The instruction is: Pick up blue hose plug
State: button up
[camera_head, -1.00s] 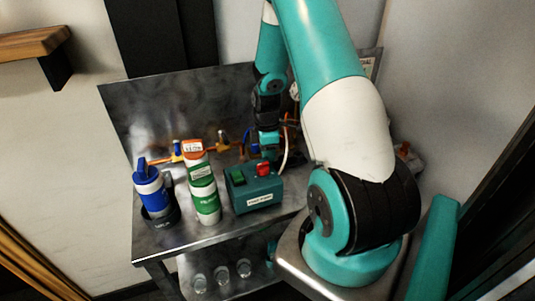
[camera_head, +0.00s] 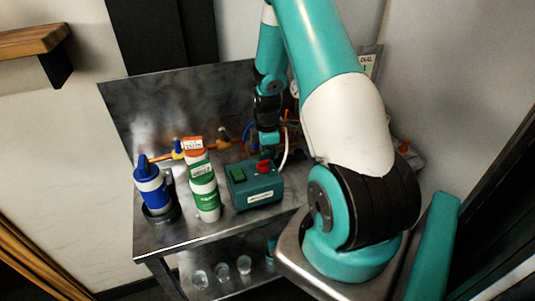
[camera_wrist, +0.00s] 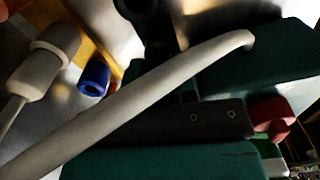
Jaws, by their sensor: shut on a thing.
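The blue hose plug (camera_wrist: 95,78) is a small blue ring with a dark hole, left of centre in the wrist view. A pale hose (camera_wrist: 130,100) crosses in front of the gripper parts and hides the contact between jaws and plug. My gripper (camera_head: 268,148) is low over the metal table, behind the teal control box, and shut. Its fingertips and the plug cannot be made out clearly in the head view.
The teal control box (camera_head: 254,190) has a green and a red switch. Left of it stand a green-and-white bottle (camera_head: 204,187) and a blue-and-white bottle (camera_head: 152,187). A metal back panel (camera_head: 170,105) rises behind. Several clear glasses (camera_head: 222,271) stand on the lower shelf.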

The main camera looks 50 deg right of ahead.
notch_tip(320, 180, up, 23)
jog(key=p, duration=0.2)
dwell(0.7)
